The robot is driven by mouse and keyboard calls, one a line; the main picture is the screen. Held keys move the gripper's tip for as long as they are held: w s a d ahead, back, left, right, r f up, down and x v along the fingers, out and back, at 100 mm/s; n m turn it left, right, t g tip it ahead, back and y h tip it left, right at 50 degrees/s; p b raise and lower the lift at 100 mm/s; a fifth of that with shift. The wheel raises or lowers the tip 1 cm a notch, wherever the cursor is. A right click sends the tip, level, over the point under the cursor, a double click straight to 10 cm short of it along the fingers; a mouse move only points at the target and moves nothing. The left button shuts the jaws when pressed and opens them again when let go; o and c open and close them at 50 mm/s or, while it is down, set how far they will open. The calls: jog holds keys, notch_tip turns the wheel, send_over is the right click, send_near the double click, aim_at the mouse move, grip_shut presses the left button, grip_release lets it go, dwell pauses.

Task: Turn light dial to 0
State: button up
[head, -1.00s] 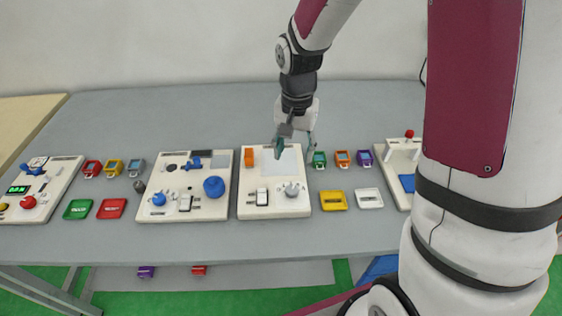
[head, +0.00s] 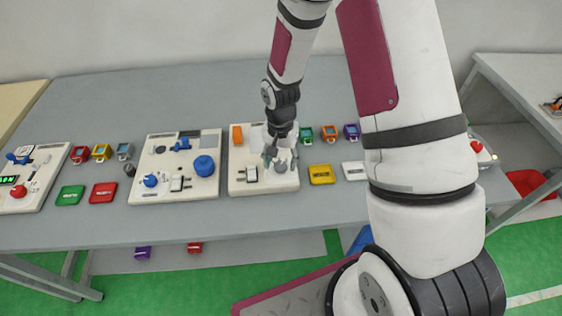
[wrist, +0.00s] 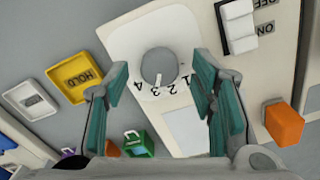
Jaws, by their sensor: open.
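The light dial is a round grey knob (wrist: 157,66) with a white pointer mark, on a white plate of the panel (wrist: 293,12). The mark points towards the numbers, near 3; 1, 2, 3 and 4 show, and no 0 is visible. My gripper (wrist: 159,62) is open, its green-padded fingers on either side of the knob in the picture. Whether they touch it I cannot tell. In the head view my gripper (head: 276,158) is low over the panel (head: 236,187) and largely hides the dial.
A white ON/OFF switch (wrist: 238,24) and an orange block (wrist: 284,124) are on the same panel. A yellow HOLD tray (wrist: 82,76) and a white tray (wrist: 39,104) lie beside it. A panel with a blue knob (head: 204,166) stands to the left.

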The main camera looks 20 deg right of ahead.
jog(key=shift+f, duration=0.45)
jog(key=c, duration=1.1)
jog(key=shift+c, duration=0.2)
